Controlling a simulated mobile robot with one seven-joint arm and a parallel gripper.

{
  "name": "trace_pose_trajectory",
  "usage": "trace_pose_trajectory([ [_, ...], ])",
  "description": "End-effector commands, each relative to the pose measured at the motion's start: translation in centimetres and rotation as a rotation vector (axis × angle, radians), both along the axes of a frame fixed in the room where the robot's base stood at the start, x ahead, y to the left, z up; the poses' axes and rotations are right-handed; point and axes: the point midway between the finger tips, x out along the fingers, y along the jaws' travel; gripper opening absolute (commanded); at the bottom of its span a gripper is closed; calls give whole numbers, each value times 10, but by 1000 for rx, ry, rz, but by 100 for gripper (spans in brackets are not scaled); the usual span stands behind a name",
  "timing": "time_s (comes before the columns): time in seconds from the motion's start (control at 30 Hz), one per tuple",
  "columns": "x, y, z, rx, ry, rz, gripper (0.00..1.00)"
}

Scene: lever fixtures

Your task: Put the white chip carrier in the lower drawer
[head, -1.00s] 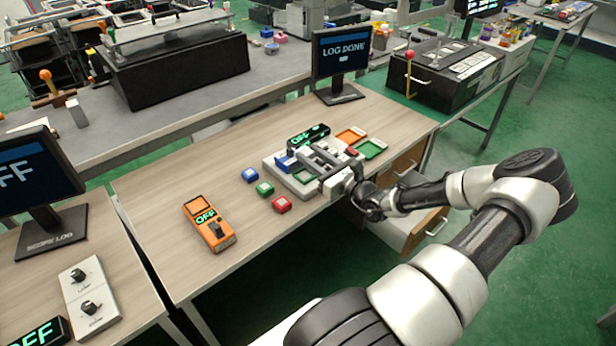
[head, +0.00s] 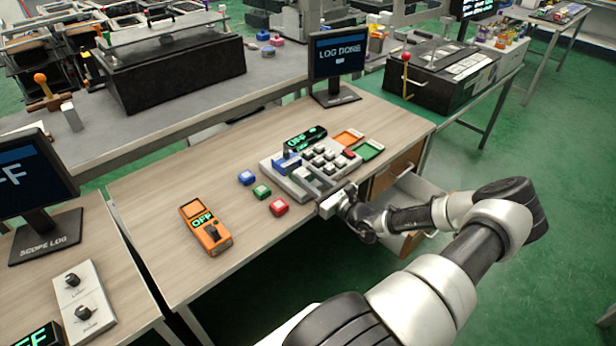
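My gripper (head: 312,182) is low over the near edge of a pale fixture (head: 272,166) on the wooden bench. Its two fingers point toward the fixture; at this size I cannot tell whether anything is between them. I cannot pick out the white chip carrier for certain against the pale fixture and gripper. The lower drawer (head: 436,200) under the bench's right end is pulled out, and its pale inside partly shows. My arm hides part of it. The drawer front (head: 406,170) above it looks closed.
An orange meter (head: 206,226) lies farther left. Orange (head: 347,138) and green (head: 370,150) trays sit right of the fixture. A monitor (head: 338,56) stands behind.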

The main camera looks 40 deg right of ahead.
Motion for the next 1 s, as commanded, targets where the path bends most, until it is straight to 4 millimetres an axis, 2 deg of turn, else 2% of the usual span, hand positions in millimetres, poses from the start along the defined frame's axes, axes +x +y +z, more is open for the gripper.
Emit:
trace_pose_trajectory([
  [0.03,0,0,0,0,0,0,40],
  [0.1,0,0,0,0,1,0,51],
  [0.53,0,0,-4,0,0,-1,51],
  [0.67,-24,-2,2,-1,3,-1,51],
  [1.0,-108,-10,-4,-1,4,-2,51],
])
